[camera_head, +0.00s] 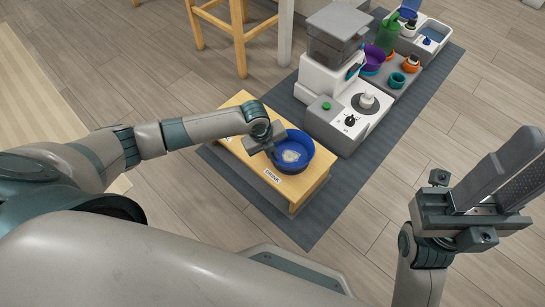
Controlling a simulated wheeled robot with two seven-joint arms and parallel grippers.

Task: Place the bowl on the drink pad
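A blue bowl (298,167) with a pale patch inside shows over the right end of a low wooden stand (310,190). A white label that seems to read DRINK (272,176) is on the stand near the bowl. I cannot tell a separate pad there from the wood, nor whether the bowl touches the stand. My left gripper (268,147) is at the bowl's left rim. Its fingertips are partly hidden, so its grip on the rim is unclear. My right gripper (500,185) is open and empty, at the far right, away from the bowl.
A white and grey feeder machine (330,107) stands just behind the stand on a dark mat (310,228). A grey tray (412,76) with colored cups and a sink-like unit (428,40) stand farther back. Wooden stool legs (240,45) are at the top. Open floor lies right.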

